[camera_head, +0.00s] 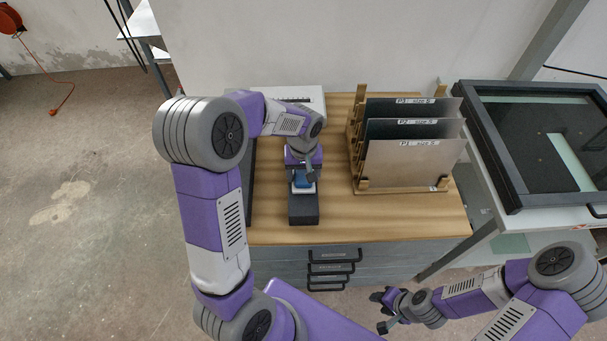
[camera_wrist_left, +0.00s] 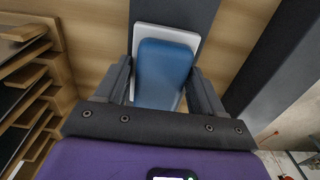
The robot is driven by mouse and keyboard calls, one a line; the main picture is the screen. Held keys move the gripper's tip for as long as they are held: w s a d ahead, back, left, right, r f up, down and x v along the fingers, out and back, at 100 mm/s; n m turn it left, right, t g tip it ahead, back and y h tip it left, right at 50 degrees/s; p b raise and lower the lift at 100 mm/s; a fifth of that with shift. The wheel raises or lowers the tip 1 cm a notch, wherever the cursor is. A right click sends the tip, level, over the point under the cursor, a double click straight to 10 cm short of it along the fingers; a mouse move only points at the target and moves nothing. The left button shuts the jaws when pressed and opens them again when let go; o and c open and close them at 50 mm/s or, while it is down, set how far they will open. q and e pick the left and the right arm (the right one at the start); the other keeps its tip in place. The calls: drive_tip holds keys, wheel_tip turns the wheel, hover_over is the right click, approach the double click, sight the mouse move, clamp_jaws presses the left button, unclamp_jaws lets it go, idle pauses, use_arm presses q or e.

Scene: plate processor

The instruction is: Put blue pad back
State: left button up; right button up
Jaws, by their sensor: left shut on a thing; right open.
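The blue pad (camera_wrist_left: 162,72) is a small blue block with a white base plate. It sits between the two fingers of my left gripper (camera_wrist_left: 161,88), which is shut on it. In the head view the blue pad (camera_head: 303,181) is at the near side of the left gripper (camera_head: 303,176), over or on a dark grey block (camera_head: 303,208) on the wooden table top. I cannot tell whether the pad touches the block. My right gripper (camera_head: 384,311) is open and empty, low in front of the drawers.
A wooden rack (camera_head: 360,150) with several upright plates (camera_head: 412,165) stands right of the left gripper. A white box (camera_head: 300,96) is at the back. A dark-framed machine (camera_head: 500,150) stands at the right. Drawers (camera_head: 335,268) are below the table top. The table's front strip is clear.

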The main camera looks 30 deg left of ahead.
sight(303, 173)
use_arm(q)
drive_tip(key=shift+f, duration=0.15)
drive_tip(key=o, duration=1.1)
drive_tip(key=shift+r, duration=0.2)
wheel_tip(303, 173, up, 12)
drive_tip(key=p, duration=0.3)
drive_tip(key=shift+f, duration=0.1)
